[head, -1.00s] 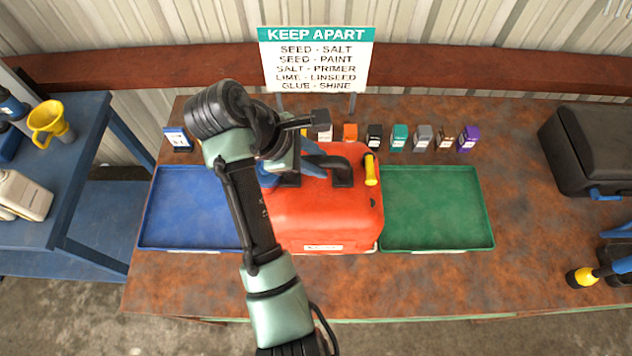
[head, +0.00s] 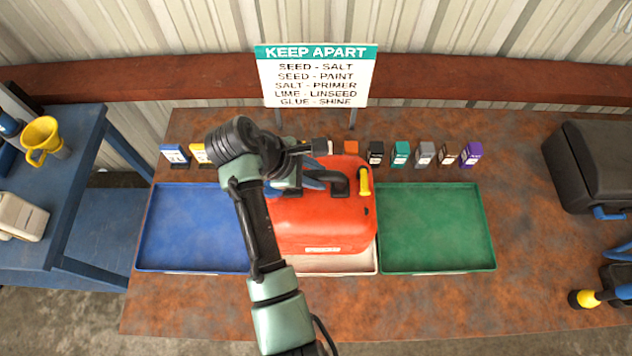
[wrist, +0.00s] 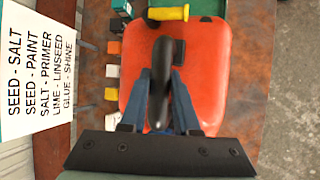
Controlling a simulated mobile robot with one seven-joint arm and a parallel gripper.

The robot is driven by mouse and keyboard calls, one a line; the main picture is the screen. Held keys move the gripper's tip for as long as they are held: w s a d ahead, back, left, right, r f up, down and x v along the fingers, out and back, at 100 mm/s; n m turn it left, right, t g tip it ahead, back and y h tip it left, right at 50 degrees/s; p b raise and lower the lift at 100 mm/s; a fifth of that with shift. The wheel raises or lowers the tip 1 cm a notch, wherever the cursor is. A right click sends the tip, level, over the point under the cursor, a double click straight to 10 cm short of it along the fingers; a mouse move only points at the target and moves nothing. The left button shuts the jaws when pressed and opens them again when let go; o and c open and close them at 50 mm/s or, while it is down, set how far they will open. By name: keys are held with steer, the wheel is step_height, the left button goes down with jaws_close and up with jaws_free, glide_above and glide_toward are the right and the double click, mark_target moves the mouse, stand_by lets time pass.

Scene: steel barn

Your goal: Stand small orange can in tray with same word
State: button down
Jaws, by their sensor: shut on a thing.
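The orange-red can (head: 320,222) has a black handle, a yellow spout and a pale front label too small to read. It looks upright over the white tray (head: 345,264), hiding most of it; I cannot tell whether its base touches the tray. My gripper (head: 318,178) is shut on the can's handle. In the wrist view the blue fingers of my gripper (wrist: 163,82) sit either side of the black handle, above the can (wrist: 205,70). The blue tray (head: 190,230) lies left and the green tray (head: 438,228) right. Tray words are not legible.
Small coloured containers, including an orange one (head: 351,147), stand in a row behind the trays. A KEEP APART sign (head: 316,78) stands behind them. A black case (head: 595,165) is at right, a blue cart (head: 75,180) at left. The bench front is clear.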

mark_target(316, 202)
steer(key=shift+w+f+p, duration=0.1)
steer(key=shift+f+p, duration=0.35)
steer(key=shift+f, duration=1.65)
steer(key=c, duration=0.6)
jaws_free()
steer(key=shift+c, duration=0.2)
